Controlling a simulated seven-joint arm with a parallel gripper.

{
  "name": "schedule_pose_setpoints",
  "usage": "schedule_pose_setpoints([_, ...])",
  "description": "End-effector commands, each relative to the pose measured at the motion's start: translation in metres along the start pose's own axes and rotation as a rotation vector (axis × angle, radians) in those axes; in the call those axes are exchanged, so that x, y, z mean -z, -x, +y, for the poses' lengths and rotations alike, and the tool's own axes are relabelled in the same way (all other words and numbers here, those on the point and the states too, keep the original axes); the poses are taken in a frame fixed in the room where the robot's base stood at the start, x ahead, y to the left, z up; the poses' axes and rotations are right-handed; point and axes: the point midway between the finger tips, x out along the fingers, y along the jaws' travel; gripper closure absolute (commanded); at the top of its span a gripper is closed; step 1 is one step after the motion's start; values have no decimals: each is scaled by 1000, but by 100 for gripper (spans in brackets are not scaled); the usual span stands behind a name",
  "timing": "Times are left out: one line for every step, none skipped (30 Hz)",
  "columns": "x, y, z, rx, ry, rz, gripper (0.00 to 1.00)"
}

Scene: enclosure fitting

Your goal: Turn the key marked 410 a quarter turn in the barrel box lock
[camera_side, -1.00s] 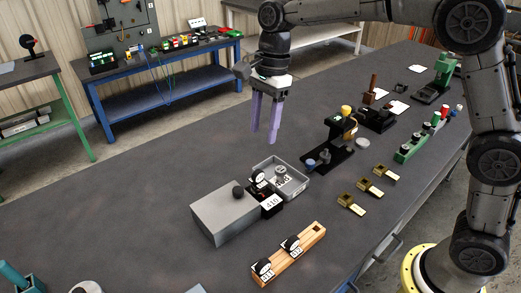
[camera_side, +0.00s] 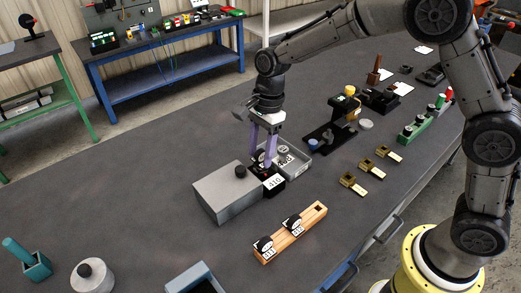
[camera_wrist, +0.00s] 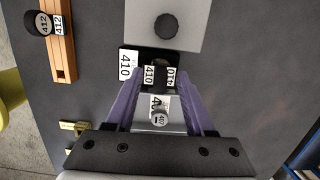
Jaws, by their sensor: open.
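The key marked 410 (camera_wrist: 159,77) stands in the black barrel lock, its dark head carrying two white 410 labels. The lock block (camera_side: 274,187) has a white 410 plate (camera_wrist: 128,65) and sits at the end of the grey box (camera_side: 226,192). My gripper (camera_side: 264,160) points down over the lock. In the wrist view my gripper (camera_wrist: 159,73) is open, with one purple finger on each side of the key head. I cannot tell whether either finger touches it. In the side view the fingers partly hide the key.
A black knob (camera_wrist: 166,26) rises from the grey box. A grey tray (camera_side: 299,163) beside the lock holds a round labelled piece (camera_wrist: 160,118). A wooden rack (camera_side: 312,217) with two labelled black keys stands in front. Brass pieces (camera_side: 353,184) lie to the right.

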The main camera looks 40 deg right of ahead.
Motion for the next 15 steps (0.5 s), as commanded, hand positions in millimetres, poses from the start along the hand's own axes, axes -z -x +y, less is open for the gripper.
schedule_pose_setpoints([0,0,0,0,0,0,46])
schedule_pose_setpoints([0,0,0,0,0,0,46])
schedule_pose_setpoints([0,0,0,0,0,0,46])
schedule_pose_setpoints([0,0,0,0,0,0,46])
schedule_pose_setpoints([0,0,0,0,0,0,46])
schedule_pose_setpoints([0,0,0,0,0,0,52])
schedule_pose_setpoints([0,0,0,0,0,0,57])
schedule_pose_setpoints([0,0,0,0,0,0,62])
schedule_pose_setpoints([0,0,0,0,0,0,70])
schedule_pose_setpoints([0,0,0,0,0,0,75])
schedule_pose_setpoints([0,0,0,0,0,0,80])
schedule_pose_setpoints([0,0,0,0,0,0,88])
schedule_pose_setpoints([0,0,0,0,0,0,93])
schedule_pose_setpoints([0,0,0,0,0,0,98])
schedule_pose_setpoints([0,0,0,0,0,0,100])
